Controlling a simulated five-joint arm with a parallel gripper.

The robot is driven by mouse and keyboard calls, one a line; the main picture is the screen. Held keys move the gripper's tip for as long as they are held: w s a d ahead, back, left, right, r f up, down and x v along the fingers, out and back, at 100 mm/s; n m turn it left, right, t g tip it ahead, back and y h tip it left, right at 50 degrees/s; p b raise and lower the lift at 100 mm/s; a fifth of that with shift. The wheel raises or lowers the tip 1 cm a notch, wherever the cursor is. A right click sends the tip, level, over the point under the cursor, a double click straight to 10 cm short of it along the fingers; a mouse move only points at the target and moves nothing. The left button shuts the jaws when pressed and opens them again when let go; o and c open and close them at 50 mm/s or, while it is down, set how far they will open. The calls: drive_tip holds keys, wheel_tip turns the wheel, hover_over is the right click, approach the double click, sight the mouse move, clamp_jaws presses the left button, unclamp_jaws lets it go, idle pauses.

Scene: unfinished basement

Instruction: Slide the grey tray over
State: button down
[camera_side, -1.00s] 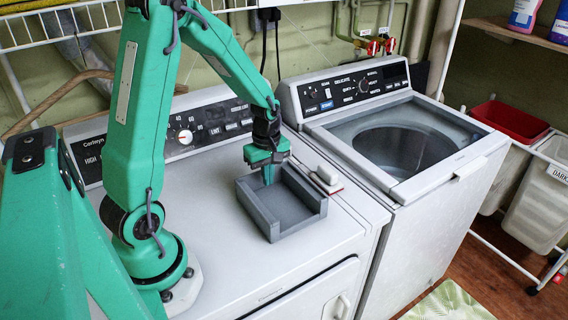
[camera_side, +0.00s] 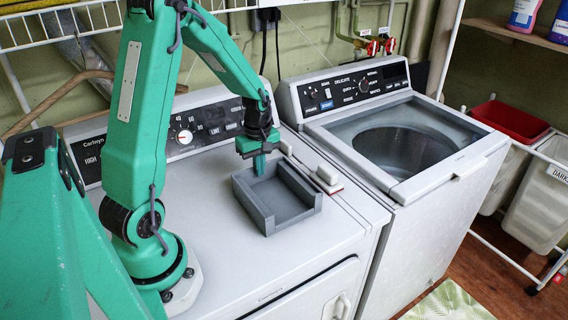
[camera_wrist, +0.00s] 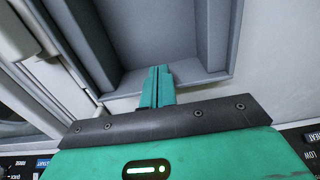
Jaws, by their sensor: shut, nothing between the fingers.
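The grey tray (camera_side: 266,221) lies on the white top of the left machine, near its right edge. It is a shallow open box, empty inside as far as I see, with a gap in its near right wall. My gripper (camera_side: 259,166) is shut and empty, pointing down at the tray's back end. In the wrist view the shut fingers (camera_wrist: 158,84) overlap the near wall of the tray (camera_wrist: 190,82). I cannot tell whether they touch it.
A white block with a red-edged base (camera_side: 326,177) stands just right of the tray. The control panel (camera_side: 200,128) rises behind. The open-topped washer (camera_side: 400,150) is to the right. The machine top in front of the tray is clear.

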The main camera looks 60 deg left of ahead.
drive_tip(key=a, duration=1.7)
drive_tip(key=shift+a, duration=0.35)
drive_tip(key=shift+r, duration=0.1)
drive_tip(key=shift+r, duration=0.45)
drive_tip(key=w+d+r, duration=0.3)
drive_tip(key=d+r, duration=0.7)
drive_tip(key=d, duration=0.1)
drive_tip(key=shift+d, duration=0.2)
